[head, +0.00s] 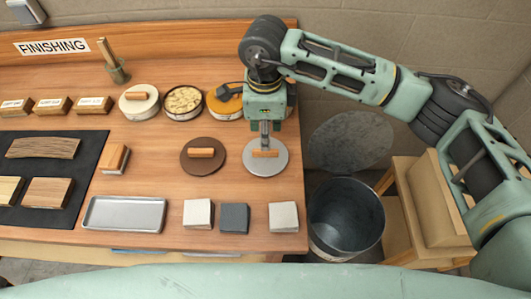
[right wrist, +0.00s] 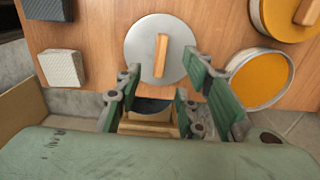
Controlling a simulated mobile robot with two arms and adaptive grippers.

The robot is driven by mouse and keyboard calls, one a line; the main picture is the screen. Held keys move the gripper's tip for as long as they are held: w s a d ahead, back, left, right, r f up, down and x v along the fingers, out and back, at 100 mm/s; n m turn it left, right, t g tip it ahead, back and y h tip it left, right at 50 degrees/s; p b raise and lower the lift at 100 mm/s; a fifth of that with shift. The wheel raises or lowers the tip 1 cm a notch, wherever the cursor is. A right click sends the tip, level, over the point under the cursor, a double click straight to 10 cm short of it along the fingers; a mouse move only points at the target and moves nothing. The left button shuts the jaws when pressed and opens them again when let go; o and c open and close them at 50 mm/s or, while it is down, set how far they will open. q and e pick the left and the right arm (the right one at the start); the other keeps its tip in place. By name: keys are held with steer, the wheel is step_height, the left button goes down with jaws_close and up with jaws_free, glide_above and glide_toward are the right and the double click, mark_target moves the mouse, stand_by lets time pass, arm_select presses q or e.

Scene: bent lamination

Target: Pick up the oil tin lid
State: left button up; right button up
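A grey round lid (head: 265,167) with a wooden bar handle lies flat on the bench near its right end. It also shows in the right wrist view (right wrist: 143,52), ahead of the fingers. My right gripper (head: 265,144) points down just above this lid. In the right wrist view its fingers (right wrist: 163,76) are open and spread to either side of the handle's line, with nothing between them. I cannot tell how high the tips are above the handle. An open tin with amber contents (right wrist: 262,79) stands beside the lid. My left gripper is not in view.
A brown lid (head: 204,166) lies left of the grey one. Tins, including a white one (head: 139,112), line the back. Square pads (head: 283,217) and a metal tray (head: 124,228) lie in front. A bin (head: 322,240) and wooden stand (head: 398,222) are off the right edge.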

mark_target(265, 154)
step_height(265, 154, down, 6)
steer(key=p, duration=0.3)
steer(key=shift+f, duration=0.45)
jaws_close()
